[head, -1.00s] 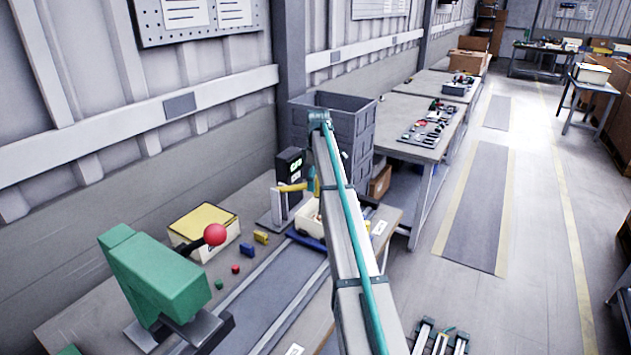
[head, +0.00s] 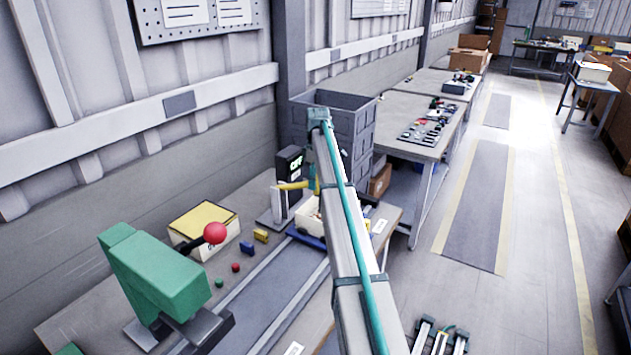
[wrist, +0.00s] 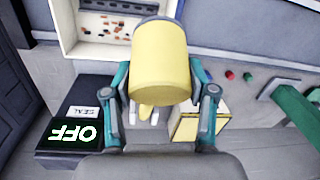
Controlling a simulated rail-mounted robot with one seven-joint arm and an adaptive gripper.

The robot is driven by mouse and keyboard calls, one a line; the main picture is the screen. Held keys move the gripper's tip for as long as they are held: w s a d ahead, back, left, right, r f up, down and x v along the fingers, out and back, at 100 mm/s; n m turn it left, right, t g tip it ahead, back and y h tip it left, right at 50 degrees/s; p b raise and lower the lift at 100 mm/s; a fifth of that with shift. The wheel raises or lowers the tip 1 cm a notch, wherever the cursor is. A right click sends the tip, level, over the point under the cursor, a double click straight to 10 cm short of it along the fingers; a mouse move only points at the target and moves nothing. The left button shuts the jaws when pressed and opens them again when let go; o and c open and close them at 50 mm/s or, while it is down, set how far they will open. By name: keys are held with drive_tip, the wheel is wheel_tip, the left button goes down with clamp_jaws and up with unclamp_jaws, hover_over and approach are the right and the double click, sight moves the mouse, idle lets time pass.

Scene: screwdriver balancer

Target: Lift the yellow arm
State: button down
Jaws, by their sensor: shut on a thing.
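The yellow arm (head: 293,186) sticks out sideways from a dark post with a green-lit display (head: 296,163), beside the bench's back edge in the head view. In the wrist view a thick yellow rounded piece (wrist: 160,70) fills the space between the two teal-jointed fingers of my gripper (wrist: 160,100). The gripper is shut on it, and the piece hides the fingertips' contact. The display there reads OFF (wrist: 70,132), upside down, next to a SEAL label. In the head view my arm hides most of my gripper.
A green press with a red ball knob (head: 215,233) stands at the front left. Behind it sits a box with a yellow top (head: 204,222). Small coloured blocks lie nearby. A grey bin (head: 340,100) stands behind my arm. The floor aisle to the right is clear.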

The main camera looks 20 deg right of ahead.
drive_tip(key=w+a+r, duration=0.1)
drive_tip(key=r, duration=0.1)
drive_tip(key=w+a+r, duration=0.1)
drive_tip(key=w+r, duration=0.1)
drive_tip(key=w+a+r+p, duration=0.1)
drive_tip(key=w+r, duration=0.1)
drive_tip(key=shift+w+a+r, duration=0.15)
drive_tip(key=shift+a+r, duration=0.05)
drive_tip(key=shift+r, duration=0.2)
drive_tip(key=shift+w+a+r, duration=0.3)
drive_tip(key=shift+w+a, duration=0.05)
drive_tip(key=shift+w, duration=0.1)
drive_tip(key=shift+c, duration=1.7)
unclamp_jaws()
drive_tip(key=shift+f, duration=0.1)
drive_tip(key=shift+s, duration=0.1)
wheel_tip(320, 180, up, 12)
drive_tip(key=shift+w+d, duration=0.4)
